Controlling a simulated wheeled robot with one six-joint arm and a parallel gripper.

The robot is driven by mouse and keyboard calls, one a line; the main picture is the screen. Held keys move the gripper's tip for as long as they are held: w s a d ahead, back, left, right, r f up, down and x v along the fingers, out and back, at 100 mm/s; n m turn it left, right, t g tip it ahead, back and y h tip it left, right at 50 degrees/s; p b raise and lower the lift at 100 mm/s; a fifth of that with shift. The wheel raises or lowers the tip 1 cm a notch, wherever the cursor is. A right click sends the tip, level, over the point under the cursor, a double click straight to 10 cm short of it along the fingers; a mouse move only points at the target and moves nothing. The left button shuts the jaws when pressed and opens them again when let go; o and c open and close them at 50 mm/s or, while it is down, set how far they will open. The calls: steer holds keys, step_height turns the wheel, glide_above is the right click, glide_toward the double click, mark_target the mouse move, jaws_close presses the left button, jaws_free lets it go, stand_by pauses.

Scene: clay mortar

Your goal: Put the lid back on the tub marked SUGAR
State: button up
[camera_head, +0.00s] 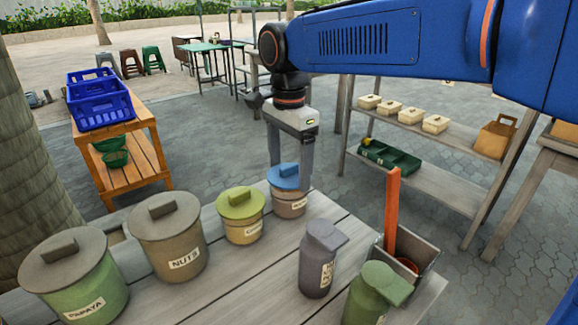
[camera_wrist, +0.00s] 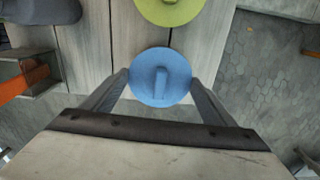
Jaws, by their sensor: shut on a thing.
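A small tan tub (camera_head: 289,207) stands at the back end of the row on the grey plank table; its label is too small to read surely. A round blue lid (camera_head: 284,178) with a bar handle is at its top, and I cannot tell whether it is fully seated. My gripper (camera_head: 291,178) points down with one finger on each side of the lid, shut on its rim. In the wrist view the blue lid (camera_wrist: 160,77) lies between the fingertips of my gripper (camera_wrist: 160,85) and hides the tub below.
Lidded tubs marked PAPAYA (camera_head: 85,295) and NUTS (camera_head: 175,250), and a yellow-green-lidded tub (camera_head: 241,229), stand to the left. A grey jar (camera_head: 318,270), a green jar (camera_head: 365,305) and a metal box (camera_head: 420,250) with an upright orange bar (camera_head: 391,215) stand to the right.

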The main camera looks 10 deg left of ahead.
stand_by(0.3)
steer(key=o, duration=1.1)
steer(key=shift+r, duration=3.5)
jaws_close()
steer(key=shift+f, duration=2.35)
